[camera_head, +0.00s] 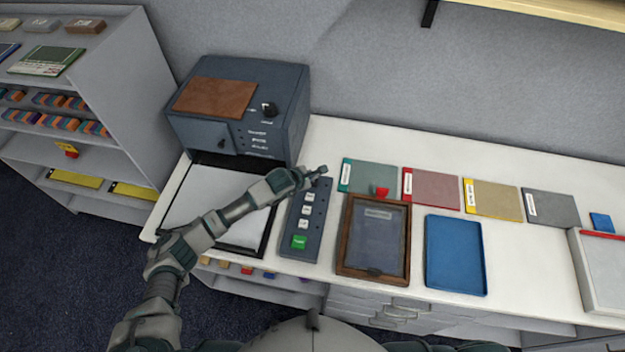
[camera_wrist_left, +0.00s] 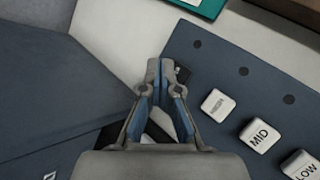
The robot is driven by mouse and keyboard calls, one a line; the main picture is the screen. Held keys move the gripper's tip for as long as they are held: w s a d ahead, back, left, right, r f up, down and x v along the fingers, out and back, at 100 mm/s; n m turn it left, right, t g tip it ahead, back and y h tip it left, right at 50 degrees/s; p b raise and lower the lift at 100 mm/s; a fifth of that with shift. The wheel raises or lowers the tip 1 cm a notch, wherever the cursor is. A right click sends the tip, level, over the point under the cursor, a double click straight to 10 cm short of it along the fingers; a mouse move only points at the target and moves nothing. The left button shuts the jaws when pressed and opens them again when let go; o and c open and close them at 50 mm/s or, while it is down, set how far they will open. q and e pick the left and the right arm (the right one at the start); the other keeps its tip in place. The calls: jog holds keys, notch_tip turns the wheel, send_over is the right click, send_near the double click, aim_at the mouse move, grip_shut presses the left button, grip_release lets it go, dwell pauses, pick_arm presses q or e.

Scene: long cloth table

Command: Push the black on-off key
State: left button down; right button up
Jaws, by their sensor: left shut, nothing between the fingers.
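The blue-grey key panel (camera_head: 308,222) lies on the white table, with white keys and a green key at its near end. My left gripper (camera_head: 320,171) is shut and empty at the panel's far end. In the left wrist view my gripper's fingertips (camera_wrist_left: 158,68) are together beside a small black part (camera_wrist_left: 183,74) at the panel's edge, which looks like the black key. The fingers partly hide it, and I cannot tell whether they touch it. White keys, including MID (camera_wrist_left: 260,135) and LOW (camera_wrist_left: 301,165), show to its right. My right gripper is not in view.
A dark blue-grey machine (camera_head: 285,125) with a black knob stands behind the panel on the left. A black-framed white tray (camera_head: 212,200) lies left of the panel. A wooden-framed tray (camera_head: 343,240), a blue tray (camera_head: 455,253) and several coloured folders lie to the right.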

aim_at(313, 183)
pick_arm(q)
notch_tip(313, 183, up, 6)
jog(key=p, duration=0.2)
dwell(0.5)
jog(key=shift+d, duration=0.15)
